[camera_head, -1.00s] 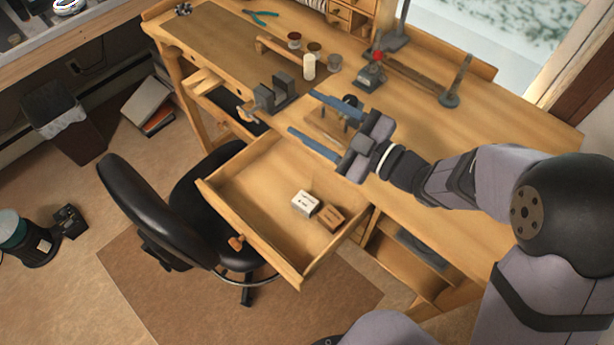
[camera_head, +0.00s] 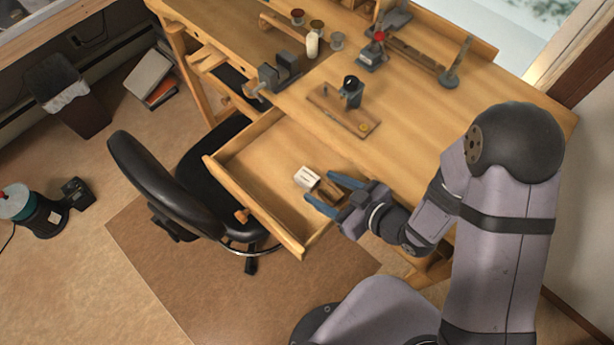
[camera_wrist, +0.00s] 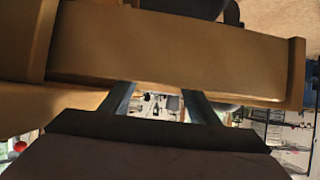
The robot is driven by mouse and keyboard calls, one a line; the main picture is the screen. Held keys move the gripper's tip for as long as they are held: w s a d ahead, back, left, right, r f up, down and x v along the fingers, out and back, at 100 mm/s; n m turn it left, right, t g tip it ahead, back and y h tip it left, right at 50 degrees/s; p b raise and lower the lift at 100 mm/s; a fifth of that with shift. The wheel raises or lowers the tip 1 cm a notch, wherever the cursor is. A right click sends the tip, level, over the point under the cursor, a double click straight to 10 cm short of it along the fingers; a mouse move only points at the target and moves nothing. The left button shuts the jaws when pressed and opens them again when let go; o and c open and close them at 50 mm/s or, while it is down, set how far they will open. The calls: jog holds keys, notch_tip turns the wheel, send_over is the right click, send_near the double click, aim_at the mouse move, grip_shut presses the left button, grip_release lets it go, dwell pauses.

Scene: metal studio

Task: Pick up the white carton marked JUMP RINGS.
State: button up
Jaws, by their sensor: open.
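The white carton (camera_head: 307,177) lies in the open wooden drawer (camera_head: 238,202), towards its right end in the head view. Its lettering is too small to read. A brown carton (camera_head: 328,192) sits right beside it, partly hidden by my gripper. My gripper (camera_head: 319,187) is open at the drawer's right end. Its blue fingers point left towards the cartons, and the white carton is just beyond the fingertips in the picture. I cannot tell the height above the drawer. In the wrist view my two fingers (camera_wrist: 158,98) show with nothing visibly held, and I cannot make out either carton.
A wooden panel (camera_wrist: 180,55) spans the wrist view close to the fingers. The black chair (camera_head: 155,185) stands against the drawer's left side. The workbench (camera_head: 420,110) above carries a vise (camera_head: 275,75) and a small wooden board (camera_head: 340,108). The drawer's left part is empty.

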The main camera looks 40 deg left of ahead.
aim_at(308, 178)
jog(key=shift+w+r+p+x, duration=0.1)
jog(key=shift+p+x, duration=0.4)
jog(key=shift+x, duration=0.5)
jog(key=shift+w+r+p+x, duration=0.15)
jog(key=shift+p+x, duration=0.35)
jog(key=shift+x, duration=1.35)
jog(key=c, duration=1.2)
